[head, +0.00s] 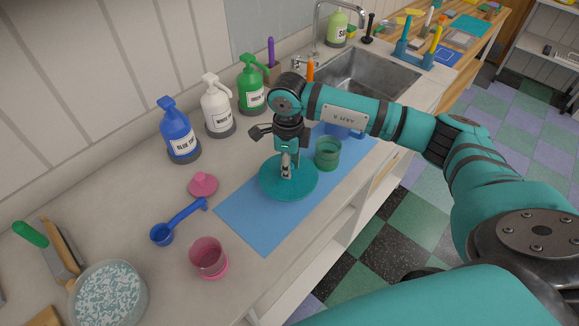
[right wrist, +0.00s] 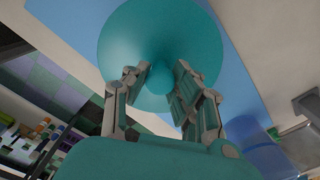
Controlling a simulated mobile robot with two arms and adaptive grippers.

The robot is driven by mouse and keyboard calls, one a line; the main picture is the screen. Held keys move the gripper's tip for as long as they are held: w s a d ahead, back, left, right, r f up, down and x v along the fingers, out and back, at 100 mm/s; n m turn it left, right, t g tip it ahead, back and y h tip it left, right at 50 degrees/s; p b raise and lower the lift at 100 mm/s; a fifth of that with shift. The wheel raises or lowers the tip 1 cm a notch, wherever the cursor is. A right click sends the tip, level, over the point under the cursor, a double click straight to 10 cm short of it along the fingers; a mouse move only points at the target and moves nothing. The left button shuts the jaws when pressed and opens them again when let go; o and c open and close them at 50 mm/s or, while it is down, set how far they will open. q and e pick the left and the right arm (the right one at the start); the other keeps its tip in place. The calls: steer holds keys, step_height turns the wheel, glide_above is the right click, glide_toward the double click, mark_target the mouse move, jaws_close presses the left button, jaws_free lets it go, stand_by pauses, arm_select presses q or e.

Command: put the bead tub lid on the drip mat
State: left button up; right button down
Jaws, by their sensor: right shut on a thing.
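The bead tub lid, a round teal disc (head: 300,189) with a knob, is over the blue drip mat (head: 255,221) on the counter. It fills the top of the right wrist view (right wrist: 130,50). My right gripper (head: 287,172) points down and is shut on the lid's knob; its two fingers also show in the right wrist view (right wrist: 163,78). The lid lies flat at or very near the mat; I cannot tell whether it touches. The open bead tub (head: 108,296) with blue and white beads is at the lower left. My left gripper is not in view.
A green cup (head: 328,154) stands on the mat right beside the lid. A pink lid (head: 203,185), blue scoop (head: 178,222) and pink cup (head: 208,258) lie left of the mat. Blue (head: 180,135), white (head: 217,110) and green (head: 252,90) pump bottles stand behind. The mat's near-left part is clear.

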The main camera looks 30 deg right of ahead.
steer(key=shift+w+d, duration=0.15)
steer(key=shift+d, duration=0.1)
steer(key=shift+f+p, duration=0.35)
steer(key=shift+f, duration=0.05)
step_height(320, 180, down, 2)
steer(key=shift+f+p, duration=0.1)
steer(key=shift+p, duration=0.45)
steer(key=shift+f, duration=0.25)
steer(key=shift+f+b, duration=0.25)
steer(key=shift+b, duration=0.05)
steer(key=c, duration=1.1)
jaws_free()
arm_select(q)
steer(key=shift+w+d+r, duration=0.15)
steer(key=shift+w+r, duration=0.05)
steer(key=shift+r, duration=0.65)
arm_select(e)
steer(key=shift+r, duration=0.1)
